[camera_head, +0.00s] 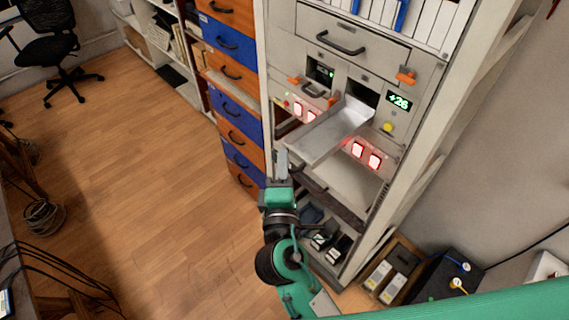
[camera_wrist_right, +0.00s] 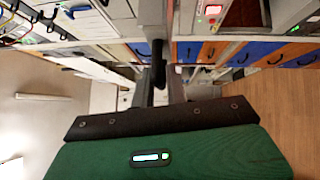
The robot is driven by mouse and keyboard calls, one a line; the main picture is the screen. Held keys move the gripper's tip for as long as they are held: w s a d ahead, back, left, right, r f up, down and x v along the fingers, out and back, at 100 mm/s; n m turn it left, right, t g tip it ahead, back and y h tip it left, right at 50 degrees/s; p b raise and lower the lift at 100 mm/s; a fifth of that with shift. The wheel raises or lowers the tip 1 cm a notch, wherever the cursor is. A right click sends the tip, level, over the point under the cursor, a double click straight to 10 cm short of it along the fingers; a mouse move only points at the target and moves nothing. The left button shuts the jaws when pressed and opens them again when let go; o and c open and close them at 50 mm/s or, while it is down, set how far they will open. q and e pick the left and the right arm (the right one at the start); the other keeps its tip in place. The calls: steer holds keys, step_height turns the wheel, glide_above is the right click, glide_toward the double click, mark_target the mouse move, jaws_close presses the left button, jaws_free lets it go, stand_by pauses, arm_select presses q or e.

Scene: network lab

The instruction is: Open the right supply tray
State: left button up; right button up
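The right supply tray (camera_head: 335,135) is a long pale metal tray. It sticks far out of the right bay of the cabinet, toward the lower left in the head view. My right gripper (camera_head: 283,162) is at the tray's outer front end. In the right wrist view a black handle (camera_wrist_right: 158,62) stands between the fingers of the right gripper (camera_wrist_right: 160,88), which look closed around it. The handle itself is hidden in the head view. My left gripper is not in view.
A green "+26" display (camera_head: 400,100) and a yellow button (camera_head: 388,127) are right of the bay. Lit red buttons (camera_head: 366,155) lie below. Orange and blue drawers (camera_head: 232,75) stand at left. The wooden floor (camera_head: 150,180) is clear left of the cabinet.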

steer(key=o, duration=0.3)
steer(key=shift+r, duration=0.15)
steer(key=shift+a, duration=0.1)
steer(key=shift+s+f, duration=0.15)
steer(key=shift+f, duration=0.05)
steer(key=s+b, duration=0.3)
steer(key=s, duration=0.4)
steer(key=shift+a+f+b, duration=0.3)
steer(key=shift+a+b, duration=0.05)
steer(key=shift+a, duration=0.05)
steer(key=shift+s, duration=0.1)
